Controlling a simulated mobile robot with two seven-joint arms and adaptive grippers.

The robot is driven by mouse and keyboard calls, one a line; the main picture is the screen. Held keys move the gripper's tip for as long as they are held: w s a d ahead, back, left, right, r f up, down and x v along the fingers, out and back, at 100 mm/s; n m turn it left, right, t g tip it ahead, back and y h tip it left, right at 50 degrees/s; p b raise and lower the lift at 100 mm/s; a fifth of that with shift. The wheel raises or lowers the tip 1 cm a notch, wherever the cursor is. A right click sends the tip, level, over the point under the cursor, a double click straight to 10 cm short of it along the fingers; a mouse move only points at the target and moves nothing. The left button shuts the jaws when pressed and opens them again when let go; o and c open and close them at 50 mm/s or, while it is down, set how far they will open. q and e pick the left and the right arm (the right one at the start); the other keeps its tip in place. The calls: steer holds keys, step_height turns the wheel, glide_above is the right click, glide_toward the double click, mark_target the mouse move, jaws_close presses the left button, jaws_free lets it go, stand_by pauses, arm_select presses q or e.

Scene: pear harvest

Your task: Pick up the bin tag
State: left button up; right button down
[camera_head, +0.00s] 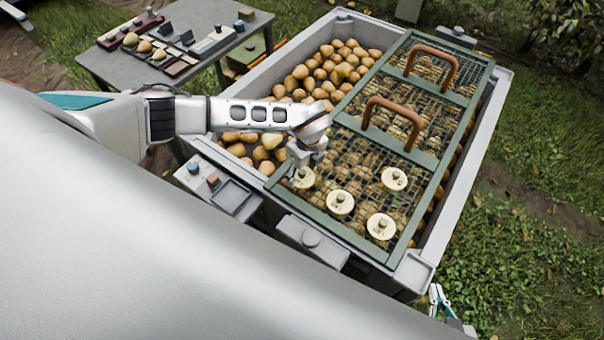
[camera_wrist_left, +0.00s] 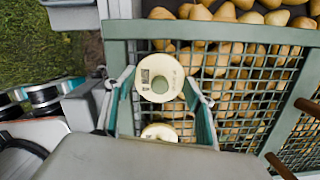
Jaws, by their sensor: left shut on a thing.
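Several round cream bin tags with green knobs lie on the green mesh lid of the bin. My left gripper (camera_head: 305,157) is at the bin tag (camera_head: 302,178) nearest the lid's left corner. In the left wrist view this tag (camera_wrist_left: 152,70), with a printed code, sits between the fingertips of my left gripper (camera_wrist_left: 159,84), which is shut on it. More tags (camera_head: 340,209) (camera_head: 380,234) (camera_head: 394,185) lie to the right. My right gripper (camera_head: 439,299) is low at the right, small and partly hidden.
The grey bin (camera_head: 470,170) is full of pears. Its mesh lid (camera_head: 385,257) has two brown handles (camera_head: 413,120) (camera_head: 451,65) standing up. A side table (camera_head: 190,20) with pears and trays stands at the upper left. Grass surrounds the bin.

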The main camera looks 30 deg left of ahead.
mark_target(302, 171)
arm_select(q)
step_height(302, 171, up, 19)
steer(key=shift+r, duration=0.2)
